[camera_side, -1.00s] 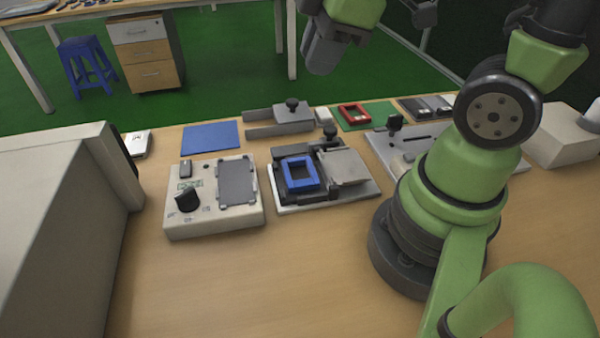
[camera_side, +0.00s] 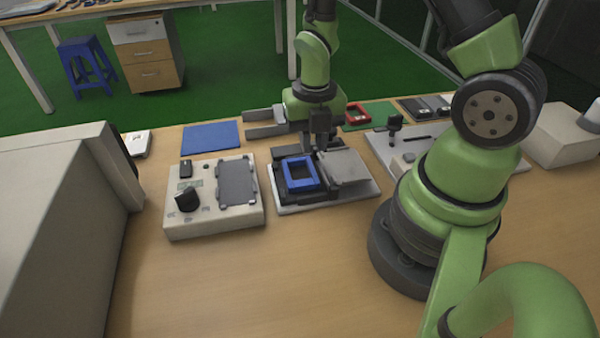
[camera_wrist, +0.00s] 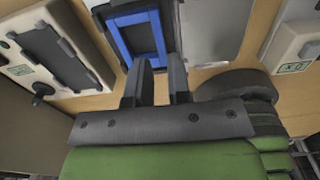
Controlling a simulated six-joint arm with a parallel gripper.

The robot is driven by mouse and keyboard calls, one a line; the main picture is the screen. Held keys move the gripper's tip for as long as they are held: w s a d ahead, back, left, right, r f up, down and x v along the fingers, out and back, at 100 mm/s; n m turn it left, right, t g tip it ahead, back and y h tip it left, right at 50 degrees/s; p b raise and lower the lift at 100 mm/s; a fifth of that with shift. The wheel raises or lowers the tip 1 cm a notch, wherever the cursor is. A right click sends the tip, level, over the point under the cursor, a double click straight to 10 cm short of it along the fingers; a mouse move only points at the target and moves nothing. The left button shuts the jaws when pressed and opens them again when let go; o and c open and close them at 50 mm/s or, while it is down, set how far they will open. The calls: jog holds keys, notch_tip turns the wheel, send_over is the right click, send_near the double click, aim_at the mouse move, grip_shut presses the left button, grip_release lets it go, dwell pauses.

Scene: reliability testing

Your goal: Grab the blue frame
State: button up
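The blue frame (camera_side: 300,173) is a small rectangular ring. It lies in a dark fixture (camera_side: 322,196) on a light base plate, mid-table in the side view. In the wrist view the blue frame (camera_wrist: 136,36) is at the top, just beyond my fingertips. My gripper (camera_side: 320,143) points down above the back right part of the fixture, apart from the frame. In the wrist view my gripper (camera_wrist: 160,76) shows two dark fingers with a clear gap between them and nothing held.
A control box (camera_side: 213,213) with a black knob stands left of the fixture. A blue mat (camera_side: 210,138) lies behind it. A red frame (camera_side: 357,114) sits on a green mat at the back. Another fixture plate (camera_side: 425,134) is to the right. The table front is clear.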

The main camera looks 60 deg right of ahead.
aim_at(311, 166)
jog(key=shift+f, duration=2.8)
jog(key=shift+c, duration=0.2)
grip_shut()
